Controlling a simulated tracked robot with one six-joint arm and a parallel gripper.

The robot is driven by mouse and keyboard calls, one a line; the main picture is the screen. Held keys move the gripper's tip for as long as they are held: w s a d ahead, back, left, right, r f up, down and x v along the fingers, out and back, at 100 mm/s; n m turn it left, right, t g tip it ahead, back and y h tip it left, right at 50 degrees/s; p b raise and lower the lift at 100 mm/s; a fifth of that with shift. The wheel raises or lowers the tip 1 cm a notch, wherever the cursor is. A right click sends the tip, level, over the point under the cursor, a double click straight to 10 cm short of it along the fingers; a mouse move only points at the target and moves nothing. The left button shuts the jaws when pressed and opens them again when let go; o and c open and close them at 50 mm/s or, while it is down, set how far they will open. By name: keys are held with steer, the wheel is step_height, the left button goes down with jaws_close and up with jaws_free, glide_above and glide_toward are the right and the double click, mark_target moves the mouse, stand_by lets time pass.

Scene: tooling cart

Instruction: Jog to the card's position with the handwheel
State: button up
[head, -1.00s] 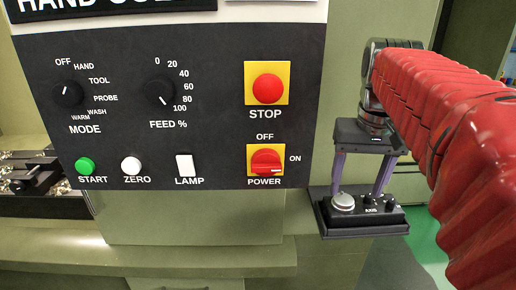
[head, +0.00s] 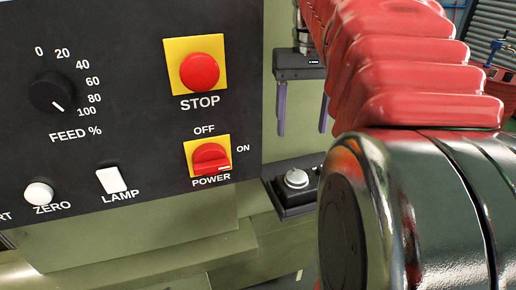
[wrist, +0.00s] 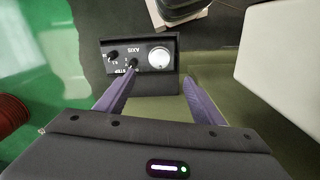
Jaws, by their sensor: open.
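The handwheel (head: 296,178) is a round silver knob on the black axis box (head: 291,209) below and right of the panel. In the wrist view the handwheel (wrist: 159,57) sits at one end of the box (wrist: 141,85), beside small black selector knobs (wrist: 132,64). My gripper (head: 303,132) is open and empty, its two purple fingers pointing down above the box. In the wrist view my gripper (wrist: 158,77) spans the near edge of the box, apart from the handwheel. My arm hides the right part of the box in the head view. No position card is seen.
The dark panel (head: 130,120) carries a feed dial (head: 52,93), a red stop button (head: 200,72), a red power switch (head: 210,158), a zero button (head: 39,193) and a lamp switch (head: 111,180). A green ledge (head: 160,258) runs below.

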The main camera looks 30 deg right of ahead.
mark_target(297, 175)
step_height(297, 175, down, 14)
steer(key=shift+r, duration=0.15)
stand_by(0.6)
steer(key=shift+c, duration=0.5)
steer(key=c, duration=1)
